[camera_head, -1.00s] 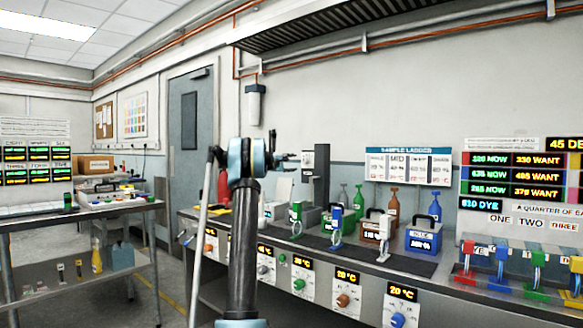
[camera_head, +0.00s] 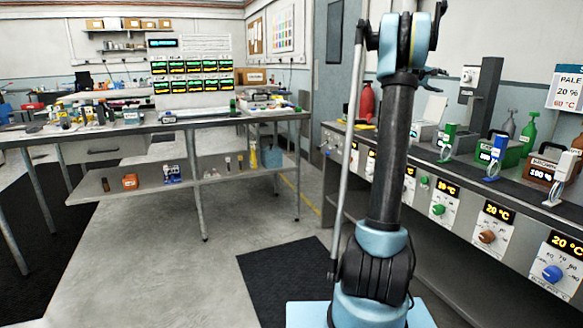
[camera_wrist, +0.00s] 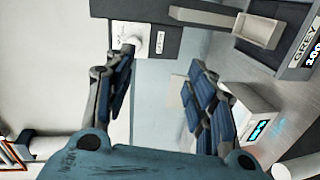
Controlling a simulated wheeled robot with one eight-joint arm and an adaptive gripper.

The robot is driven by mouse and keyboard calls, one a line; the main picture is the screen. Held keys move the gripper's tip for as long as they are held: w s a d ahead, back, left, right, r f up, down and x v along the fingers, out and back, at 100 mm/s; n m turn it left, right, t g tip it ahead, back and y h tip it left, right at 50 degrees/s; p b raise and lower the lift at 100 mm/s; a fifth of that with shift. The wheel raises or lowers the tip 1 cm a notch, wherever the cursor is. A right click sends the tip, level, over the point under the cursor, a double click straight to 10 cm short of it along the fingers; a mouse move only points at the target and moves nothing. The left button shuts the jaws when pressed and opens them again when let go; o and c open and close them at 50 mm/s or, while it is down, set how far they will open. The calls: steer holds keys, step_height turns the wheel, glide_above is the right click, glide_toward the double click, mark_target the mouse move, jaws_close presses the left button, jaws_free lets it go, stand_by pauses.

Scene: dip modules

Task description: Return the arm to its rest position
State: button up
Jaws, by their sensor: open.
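My arm stands upright in the head view, its black link rising from the light-blue base, right of centre. My gripper (camera_head: 436,72) is at the top, partly hidden behind my arm's upper joint, and points right above the back of the dye bench (camera_head: 455,205). In the wrist view my gripper (camera_wrist: 163,88) has its two blue-padded fingers spread wide with nothing between them. Behind the fingers are the pale wall and a dark grey stand (camera_wrist: 150,38). The fingers touch nothing that I can see.
The bench at right holds a green container (camera_head: 505,150), a brown container (camera_head: 548,168), a red bottle (camera_head: 367,103) and several dials. A grey table (camera_head: 150,127) with a lower shelf stands at left. Open floor (camera_head: 170,265) and a black mat (camera_head: 285,285) lie between.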

steer(key=s+a+f+m+g+y, duration=0.1)
steer(key=s+a+f+y, duration=0.1)
steer(key=s+a+f, duration=0.5)
steer(key=s+a+f+m+y, duration=0.1)
steer(key=s+a+f+y, duration=0.15)
steer(key=s+a, duration=0.75)
steer(key=s+a+f+m+g+y, duration=0.1)
steer(key=s+a+f+y, duration=0.1)
steer(key=s+a+f, duration=0.5)
steer(key=s+a+f+y, duration=0.2)
steer(key=s+a+f, duration=0.5)
steer(key=s, duration=0.3)
steer(key=s+a+f+g+y, duration=0.1)
steer(key=s+a+f+y, duration=0.2)
steer(key=s+a+f, duration=0.5)
steer(key=s+a+f+y, duration=0.3)
steer(key=s+a+f, duration=0.5)
steer(key=s, duration=0.6)
step_height(320, 180, down, 2)
steer(key=shift+a+f+g, duration=0.2)
steer(key=shift+g, duration=0.2)
